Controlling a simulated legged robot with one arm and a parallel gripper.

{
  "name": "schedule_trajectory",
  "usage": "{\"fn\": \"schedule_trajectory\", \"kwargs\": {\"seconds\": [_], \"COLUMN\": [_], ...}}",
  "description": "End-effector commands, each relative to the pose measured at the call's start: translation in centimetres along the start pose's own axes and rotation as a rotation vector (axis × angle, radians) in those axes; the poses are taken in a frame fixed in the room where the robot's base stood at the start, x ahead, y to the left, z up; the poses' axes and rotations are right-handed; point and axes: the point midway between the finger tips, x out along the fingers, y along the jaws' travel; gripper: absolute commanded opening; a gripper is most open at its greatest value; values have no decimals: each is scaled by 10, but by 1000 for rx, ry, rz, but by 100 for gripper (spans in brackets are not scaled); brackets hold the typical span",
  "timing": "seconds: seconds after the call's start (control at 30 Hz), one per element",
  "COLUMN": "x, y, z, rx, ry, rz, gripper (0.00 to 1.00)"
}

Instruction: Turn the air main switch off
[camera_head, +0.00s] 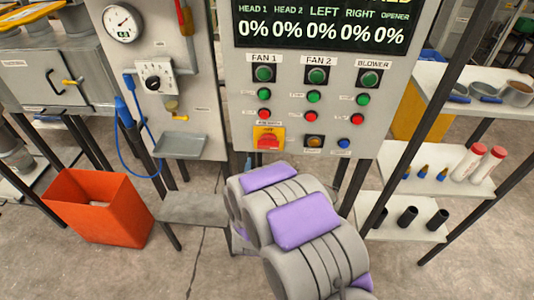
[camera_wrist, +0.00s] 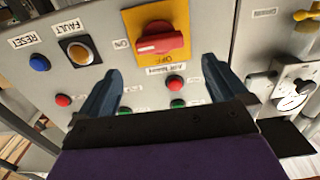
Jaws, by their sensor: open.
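The air main switch (camera_wrist: 160,40) is a red rotary knob on a yellow plate, upside down in the wrist view. Its handle lies roughly sideways, with one end toward the "ON" label; "OFF" is printed on the plate beside it. In the head view the switch (camera_head: 268,138) is at the lower left of the grey control panel (camera_head: 300,100). My gripper (camera_wrist: 161,67) is open and empty, its two blue-grey fingers spread to either side below the switch in the wrist view, apart from the knob. In the head view my arm hides the gripper.
Green and red fan and blower buttons (camera_head: 314,96) sit above the switch. An amber fault button (camera_wrist: 79,51) and a blue reset button (camera_wrist: 39,63) are beside it. A gauge box (camera_head: 160,60) stands left, an orange bin (camera_head: 98,207) on the floor, and shelves (camera_head: 450,160) right.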

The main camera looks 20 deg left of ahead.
Motion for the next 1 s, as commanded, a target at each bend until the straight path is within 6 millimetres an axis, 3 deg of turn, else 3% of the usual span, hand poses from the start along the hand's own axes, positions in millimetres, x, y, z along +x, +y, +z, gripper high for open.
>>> {"fn": "schedule_trajectory", "kwargs": {"seconds": [0.2, 0.4, 0.9, 1.0], "x": [41, 66, 78, 78], "y": [1, 1, 0, 0], "z": [1, 0, -1, -1], "rx": [0, 3, 1, 1], "ry": [3, 3, 1, 1], "rz": [1, 2, 0, 0], "gripper": [100, 100, 100, 90]}}
